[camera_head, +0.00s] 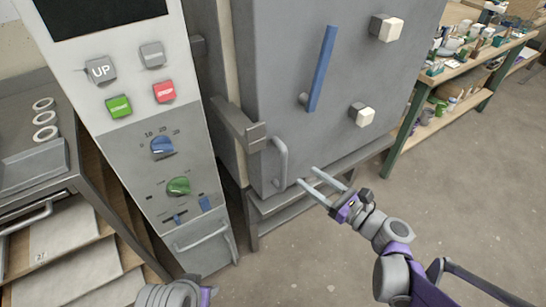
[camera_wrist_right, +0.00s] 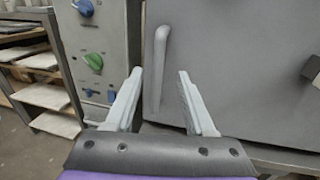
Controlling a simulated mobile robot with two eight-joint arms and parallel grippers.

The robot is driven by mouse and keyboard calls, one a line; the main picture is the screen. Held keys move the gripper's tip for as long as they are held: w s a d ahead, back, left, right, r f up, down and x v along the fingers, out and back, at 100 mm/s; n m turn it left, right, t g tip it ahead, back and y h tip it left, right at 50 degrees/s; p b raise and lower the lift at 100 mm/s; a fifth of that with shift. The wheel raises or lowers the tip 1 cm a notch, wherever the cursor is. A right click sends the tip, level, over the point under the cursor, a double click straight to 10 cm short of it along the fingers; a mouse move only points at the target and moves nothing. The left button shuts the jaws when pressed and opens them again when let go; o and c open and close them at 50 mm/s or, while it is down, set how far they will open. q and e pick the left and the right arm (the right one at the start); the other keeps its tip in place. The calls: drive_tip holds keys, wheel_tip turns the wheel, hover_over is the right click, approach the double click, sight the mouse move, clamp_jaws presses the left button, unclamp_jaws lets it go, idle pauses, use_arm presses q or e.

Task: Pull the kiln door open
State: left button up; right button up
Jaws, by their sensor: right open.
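The grey kiln door (camera_head: 330,130) fills the upper middle of the head view and looks shut. A vertical light-grey bar handle (camera_head: 281,162) stands at its lower left edge. My right gripper (camera_head: 307,176) is open and empty, just right of and below the handle in the head view. In the right wrist view the handle (camera_wrist_right: 159,70) shows ahead, between the directions of the two open fingers (camera_wrist_right: 160,75), nearer the left one; no contact is visible. My left arm (camera_head: 175,294) shows only as a piece at the bottom edge; its fingers are out of view.
A blue lever (camera_head: 322,70) and two white-capped knobs (camera_head: 387,28) stick out from the door. A control panel (camera_head: 150,150) stands left of the kiln. A workbench with shelves (camera_head: 460,75) is at right. The floor (camera_head: 440,210) before the kiln is clear.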

sight(286, 161)
drive_tip(key=x, duration=1)
drive_tip(key=shift+a+r+b, duration=0.1)
drive_tip(key=shift+a+b, duration=0.1)
drive_tip(key=shift+b, duration=0.1)
clamp_jaws()
idle(1.0)
